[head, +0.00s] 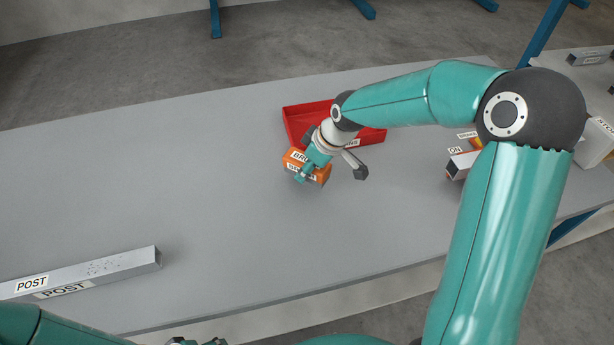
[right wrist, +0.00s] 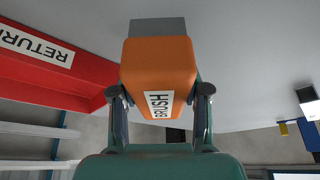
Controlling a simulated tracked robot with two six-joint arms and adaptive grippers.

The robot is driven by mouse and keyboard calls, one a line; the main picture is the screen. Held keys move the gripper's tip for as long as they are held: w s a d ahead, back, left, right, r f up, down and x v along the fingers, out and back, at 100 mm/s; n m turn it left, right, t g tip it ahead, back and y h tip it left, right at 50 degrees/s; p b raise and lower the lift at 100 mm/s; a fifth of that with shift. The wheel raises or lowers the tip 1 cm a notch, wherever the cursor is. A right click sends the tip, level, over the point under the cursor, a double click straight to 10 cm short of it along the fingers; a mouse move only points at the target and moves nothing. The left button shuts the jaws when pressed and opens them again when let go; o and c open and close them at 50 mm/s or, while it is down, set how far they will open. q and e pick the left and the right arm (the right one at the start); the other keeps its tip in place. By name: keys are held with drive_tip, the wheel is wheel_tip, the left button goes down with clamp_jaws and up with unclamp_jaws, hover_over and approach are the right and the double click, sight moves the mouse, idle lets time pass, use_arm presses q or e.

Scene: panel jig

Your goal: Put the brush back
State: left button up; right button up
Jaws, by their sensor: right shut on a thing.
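The brush (head: 322,174) is an orange block with a BRUSH label, partly covered by my gripper in the head view. In the right wrist view the brush (right wrist: 160,65) shows a grey end beyond its orange body. My right gripper (head: 306,172) is shut on it, one finger on each side. The tray's RETURN label shows in the right wrist view (right wrist: 50,72). Only a sliver of what may be my left gripper (head: 196,342) shows at the bottom edge.
A long grey post (head: 110,265) labelled POST lies at the table's front left. A box with an ON label (head: 462,164) and other labelled items stand at the right, partly behind my right arm. The grey table (head: 180,170) is clear in the middle and left.

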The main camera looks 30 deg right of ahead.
sight(309, 177)
drive_tip(key=shift+f, duration=1.8)
drive_tip(key=shift+f, duration=0.1)
drive_tip(key=o, duration=1.2)
drive_tip(key=v, duration=1.2)
drive_tip(key=shift+d, duration=0.1)
